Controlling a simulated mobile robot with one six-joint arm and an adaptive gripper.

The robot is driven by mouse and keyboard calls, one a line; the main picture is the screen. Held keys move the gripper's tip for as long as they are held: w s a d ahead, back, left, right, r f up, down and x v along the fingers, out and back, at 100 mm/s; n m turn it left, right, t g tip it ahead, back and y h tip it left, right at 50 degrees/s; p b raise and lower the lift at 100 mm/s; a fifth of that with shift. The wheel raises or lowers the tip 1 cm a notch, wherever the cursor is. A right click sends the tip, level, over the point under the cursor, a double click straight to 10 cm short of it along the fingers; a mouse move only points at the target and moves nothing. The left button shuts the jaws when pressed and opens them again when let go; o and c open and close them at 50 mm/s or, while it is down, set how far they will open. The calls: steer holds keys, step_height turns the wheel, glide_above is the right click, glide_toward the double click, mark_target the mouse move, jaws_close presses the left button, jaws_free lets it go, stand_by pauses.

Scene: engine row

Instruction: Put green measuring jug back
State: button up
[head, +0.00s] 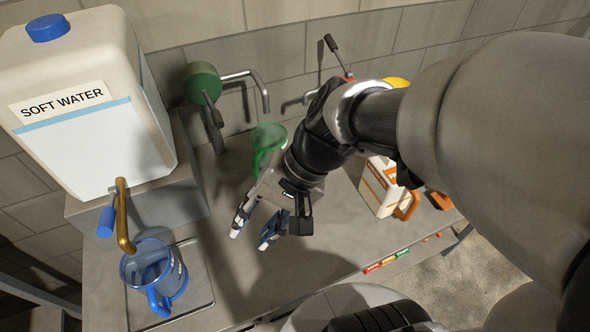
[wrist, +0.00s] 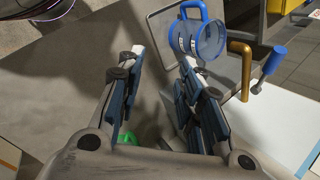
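The green measuring jug (head: 267,138) stands on the grey bench near the back wall in the head view, partly hidden behind my wrist. Only a small green patch of it (wrist: 127,138) shows at the bottom of the wrist view, between the finger bases. My gripper (head: 256,229) is in front of the jug, above the bench, with its fingers pointing away from the jug. In the wrist view the fingers (wrist: 163,68) are apart, with nothing between them.
A blue jug (head: 154,278) stands on a wire-rimmed tray (head: 203,270) below the brass tap of the soft water container (head: 95,125). Green-bodied tap fitting (head: 202,82) is at the back wall. An orange-and-white container (head: 378,190) stands right of my wrist. The bench front is mostly clear.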

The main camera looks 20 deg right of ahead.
steer(key=s+d+r+n+t+h, duration=0.3)
steer(key=s+d+r+n+h, duration=0.1)
steer(key=d, duration=0.4)
steer(key=r+n+h, duration=0.1)
steer(key=n+h, duration=0.1)
steer(key=shift+s+r+n+t, duration=0.15)
steer(key=shift+n+t, duration=0.15)
steer(key=shift+t, duration=0.1)
steer(key=shift+d, duration=0.1)
steer(key=shift+f+b, duration=0.3)
steer(key=shift+d, duration=0.1)
